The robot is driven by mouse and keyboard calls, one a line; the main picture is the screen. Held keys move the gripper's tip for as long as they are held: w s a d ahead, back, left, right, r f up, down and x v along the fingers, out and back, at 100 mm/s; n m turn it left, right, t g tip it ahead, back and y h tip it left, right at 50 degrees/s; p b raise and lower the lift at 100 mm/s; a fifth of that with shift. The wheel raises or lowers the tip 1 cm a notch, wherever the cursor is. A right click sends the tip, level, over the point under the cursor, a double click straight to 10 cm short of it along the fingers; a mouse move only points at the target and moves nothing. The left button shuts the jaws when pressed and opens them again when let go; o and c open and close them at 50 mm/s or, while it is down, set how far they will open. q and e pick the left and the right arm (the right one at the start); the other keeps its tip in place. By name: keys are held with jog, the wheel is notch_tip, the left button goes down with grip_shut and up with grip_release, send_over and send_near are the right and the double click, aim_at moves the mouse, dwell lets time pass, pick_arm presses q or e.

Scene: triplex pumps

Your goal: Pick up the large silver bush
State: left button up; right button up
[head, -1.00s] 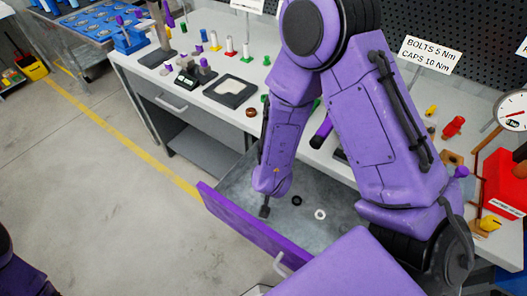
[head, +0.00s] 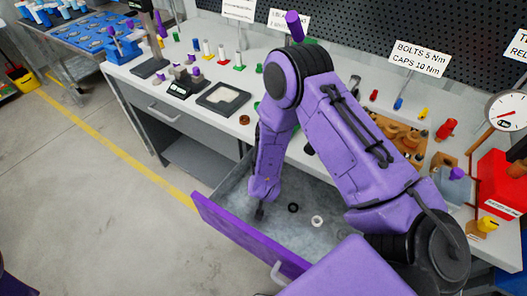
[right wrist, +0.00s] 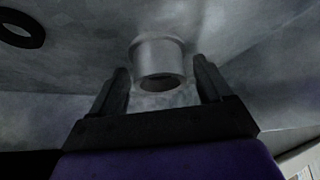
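The large silver bush (right wrist: 158,62) is a short grey cylinder with a hole and a wider rim. In the right wrist view it stands between and slightly beyond the two fingertips of my right gripper (right wrist: 162,82). The fingers are apart, with a gap visible on each side of the bush. In the head view my right gripper (head: 260,212) points down inside the open drawer (head: 240,236), near its purple front. I cannot make out the bush there; the gripper probably hides it. My left gripper is not in view.
A black ring (head: 293,208) and a white ring (head: 317,221) lie on the drawer floor beside my right gripper. The black ring also shows in the right wrist view (right wrist: 22,28). The workbench (head: 212,78) above holds a black tray (head: 223,97) and several small parts.

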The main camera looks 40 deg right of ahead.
jog(key=c, duration=1.1)
jog(key=shift+r, duration=0.1)
